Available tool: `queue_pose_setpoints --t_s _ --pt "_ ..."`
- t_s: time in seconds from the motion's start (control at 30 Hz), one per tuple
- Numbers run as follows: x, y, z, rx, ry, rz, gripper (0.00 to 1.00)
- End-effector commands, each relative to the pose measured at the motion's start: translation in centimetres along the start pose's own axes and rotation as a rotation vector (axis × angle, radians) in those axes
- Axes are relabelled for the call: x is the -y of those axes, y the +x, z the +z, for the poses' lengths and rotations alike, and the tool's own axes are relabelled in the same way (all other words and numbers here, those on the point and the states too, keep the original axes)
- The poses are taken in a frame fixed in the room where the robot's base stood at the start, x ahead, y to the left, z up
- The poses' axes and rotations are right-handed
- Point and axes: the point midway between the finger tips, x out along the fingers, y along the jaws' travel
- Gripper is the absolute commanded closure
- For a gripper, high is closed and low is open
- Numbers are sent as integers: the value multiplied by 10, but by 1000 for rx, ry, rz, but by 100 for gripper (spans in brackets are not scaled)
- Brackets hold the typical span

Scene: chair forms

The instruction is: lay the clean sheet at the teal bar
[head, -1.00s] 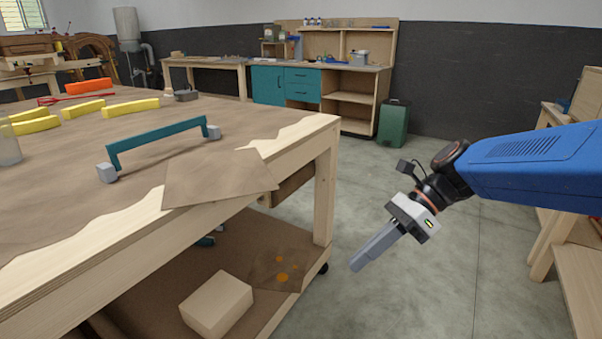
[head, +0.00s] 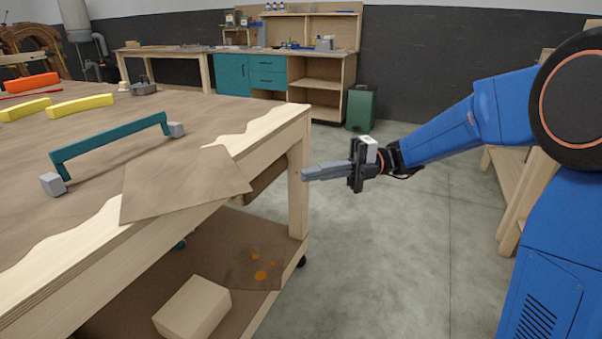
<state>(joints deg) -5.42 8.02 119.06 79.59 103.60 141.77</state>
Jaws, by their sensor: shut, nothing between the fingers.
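The teal bar (head: 112,146) stands on the workbench top, held up at its ends by two grey blocks (head: 53,184). A plain brown sheet (head: 187,180) lies flat in front of the bar, with its near right part reaching past the bench's front edge. It shows no spots. Another brown sheet with orange spots (head: 245,265) lies on the bench's lower shelf. My gripper (head: 305,174) is shut and empty. It is level and points left, just right of the bench's corner leg and apart from both sheets.
A pale wooden block (head: 192,308) sits on the lower shelf. Yellow bars (head: 82,105) and an orange piece (head: 33,81) lie farther back on the bench top (head: 215,108). A green bin (head: 361,108) stands at the back. The floor (head: 400,260) between the benches is clear.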

Motion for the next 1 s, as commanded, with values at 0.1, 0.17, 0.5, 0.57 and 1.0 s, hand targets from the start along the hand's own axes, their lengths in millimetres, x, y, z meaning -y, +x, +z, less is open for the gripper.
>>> queue_pose_setpoints --t_s 0.1,0.17,0.5,0.57,1.0 --pt "0 19 -1 -3 0 -1 100" --pt "0 30 -1 -5 0 -1 100" --pt "0 83 -1 -4 -1 -2 100" --pt "1 91 2 -3 -1 -1 100" --pt "1 113 28 0 -1 -1 100"
